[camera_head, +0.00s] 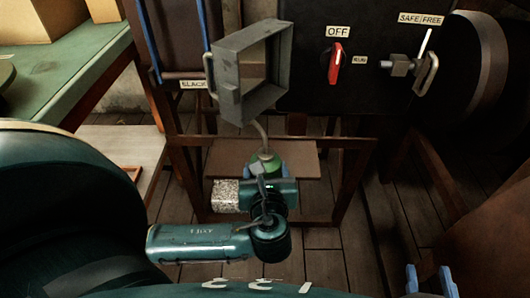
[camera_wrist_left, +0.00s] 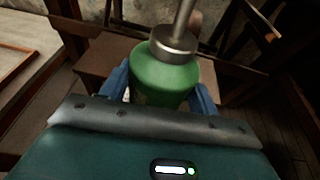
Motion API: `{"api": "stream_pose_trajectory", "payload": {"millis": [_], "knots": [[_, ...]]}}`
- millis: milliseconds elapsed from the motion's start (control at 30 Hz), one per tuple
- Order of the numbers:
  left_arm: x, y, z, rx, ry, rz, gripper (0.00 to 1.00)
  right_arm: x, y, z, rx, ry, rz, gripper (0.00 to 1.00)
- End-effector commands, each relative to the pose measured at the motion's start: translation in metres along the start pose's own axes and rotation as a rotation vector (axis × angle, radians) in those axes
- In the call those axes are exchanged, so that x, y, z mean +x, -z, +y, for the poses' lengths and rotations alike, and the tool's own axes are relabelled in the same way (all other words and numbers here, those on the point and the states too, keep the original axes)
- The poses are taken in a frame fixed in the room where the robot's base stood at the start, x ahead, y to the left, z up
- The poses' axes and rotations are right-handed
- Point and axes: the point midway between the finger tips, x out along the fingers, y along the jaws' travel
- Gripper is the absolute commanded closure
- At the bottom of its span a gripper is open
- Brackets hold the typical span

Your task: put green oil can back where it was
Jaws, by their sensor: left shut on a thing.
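The green oil can (camera_head: 265,162) is in the middle of the head view, with a thin grey spout rising from it. In the left wrist view the can (camera_wrist_left: 165,75) stands roughly upright, with a metal collar on top. My left gripper (camera_head: 268,172) is shut on its body, with a blue finger on each side. Behind the can is a brown low shelf board (camera_head: 220,158); I cannot tell whether the can touches it. My right gripper (camera_head: 429,281) is at the bottom right, its blue fingers apart and nothing visible between them.
A grey open-framed box (camera_head: 245,112) hangs above the can. A dark panel (camera_head: 375,100) with a red switch (camera_head: 335,63) and a latch handle (camera_head: 426,73) is behind. Wooden frame legs (camera_head: 353,185) flank the shelf. A green-topped table (camera_head: 75,65) is at left.

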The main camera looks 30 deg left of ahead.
Motion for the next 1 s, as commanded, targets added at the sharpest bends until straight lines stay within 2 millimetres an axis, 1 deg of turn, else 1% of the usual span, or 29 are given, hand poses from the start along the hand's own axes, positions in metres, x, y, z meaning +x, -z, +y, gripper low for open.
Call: {"api": "stream_pose_trajectory", "payload": {"millis": [33, 200, 300, 400, 567, 667, 833, 1000], "knots": [[0.015, -0.003, 0.001, -0.004, -0.003, -0.009, 0.67, 0.000, -0.005, -0.003, -0.010, 0.004, 0.028, 0.64], [0.059, -0.016, 0.001, -0.003, -0.003, -0.009, 0.67, -0.001, -0.003, -0.011, -0.040, 0.022, 0.130, 0.64], [0.080, -0.023, 0.000, -0.003, -0.002, -0.007, 0.67, 0.001, -0.001, -0.011, -0.024, 0.024, 0.148, 0.64], [0.096, -0.029, 0.000, -0.002, -0.001, -0.005, 0.67, 0.002, 0.000, -0.011, -0.008, 0.025, 0.155, 0.64], [0.106, -0.032, 0.000, -0.002, 0.000, -0.002, 0.67, 0.003, 0.001, -0.011, 0.003, 0.026, 0.161, 0.64], [0.109, -0.023, 0.000, 0.000, 0.001, 0.000, 0.67, 0.004, -0.002, -0.012, 0.014, 0.028, 0.167, 0.64], [0.116, 0.001, 0.000, 0.001, 0.001, -0.001, 0.67, 0.005, -0.005, -0.015, 0.055, 0.035, 0.184, 0.64], [0.115, 0.001, 0.000, -0.001, 0.001, -0.001, 0.67, 0.007, 0.005, -0.014, 0.068, 0.039, 0.199, 0.64]]}}
